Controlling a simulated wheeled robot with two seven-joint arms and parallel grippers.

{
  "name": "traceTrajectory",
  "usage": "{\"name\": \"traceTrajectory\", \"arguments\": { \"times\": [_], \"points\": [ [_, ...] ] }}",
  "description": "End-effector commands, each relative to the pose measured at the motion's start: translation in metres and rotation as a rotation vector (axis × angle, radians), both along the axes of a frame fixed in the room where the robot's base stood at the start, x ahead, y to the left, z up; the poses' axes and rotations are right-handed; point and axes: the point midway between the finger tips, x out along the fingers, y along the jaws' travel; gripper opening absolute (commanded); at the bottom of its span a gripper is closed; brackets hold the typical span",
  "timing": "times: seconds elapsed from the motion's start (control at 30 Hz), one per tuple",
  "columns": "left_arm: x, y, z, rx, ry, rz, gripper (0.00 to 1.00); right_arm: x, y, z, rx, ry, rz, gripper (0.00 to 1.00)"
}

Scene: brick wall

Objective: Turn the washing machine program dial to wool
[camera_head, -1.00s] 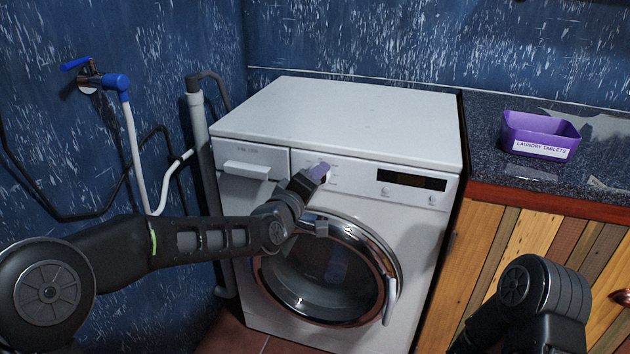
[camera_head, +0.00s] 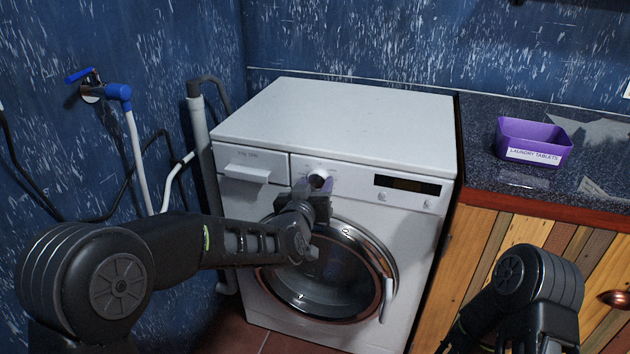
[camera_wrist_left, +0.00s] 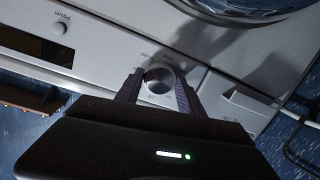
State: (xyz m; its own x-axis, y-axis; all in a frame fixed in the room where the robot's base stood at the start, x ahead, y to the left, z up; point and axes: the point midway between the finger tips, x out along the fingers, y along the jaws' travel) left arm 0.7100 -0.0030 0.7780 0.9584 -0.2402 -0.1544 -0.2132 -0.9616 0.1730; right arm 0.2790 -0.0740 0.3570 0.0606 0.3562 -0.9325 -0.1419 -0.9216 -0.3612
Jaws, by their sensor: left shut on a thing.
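The white washing machine (camera_head: 340,115) stands against the blue wall. Its round program dial (camera_head: 319,178) is on the front panel, between the detergent drawer and the dark display. My left gripper (camera_head: 318,186) is at the dial, reaching up from below it. In the left wrist view the two fingers of the left gripper (camera_wrist_left: 160,86) lie on either side of the dial (camera_wrist_left: 159,78) and are shut on it. The program labels around the dial are too small to read. My right arm shows at the lower right, but its gripper is out of view.
The detergent drawer (camera_head: 247,172) is left of the dial, and the display (camera_head: 407,185) is right of it. A purple laundry tablets box (camera_head: 535,140) sits on the dark counter (camera_head: 490,180).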

Motion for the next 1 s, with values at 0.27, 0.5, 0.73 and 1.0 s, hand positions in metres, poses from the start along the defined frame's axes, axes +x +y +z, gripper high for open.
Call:
{"name": "traceTrajectory", "arguments": {
  "times": [0.27, 0.5, 0.73, 1.0],
  "points": [
    [-0.001, -0.001, -0.002, 0.251, -0.077, -0.002, 0.05, 0.0, 0.0, 0.011, 0.0, -0.001, 0.001, 0.0],
    [-0.001, -0.001, -0.003, 0.467, -0.147, -0.001, 0.05, 0.0, 0.0, 0.016, 0.0, -0.001, 0.001, 0.0],
    [-0.001, 0.0, -0.004, 0.676, -0.217, -0.002, 0.05, 0.0, 0.0, 0.019, -0.001, -0.001, 0.001, 0.0],
    [0.0, 0.0, -0.005, 0.901, -0.291, -0.002, 0.05, 0.0, 0.0, 0.02, -0.001, -0.001, 0.001, 0.0]
  ]
}}
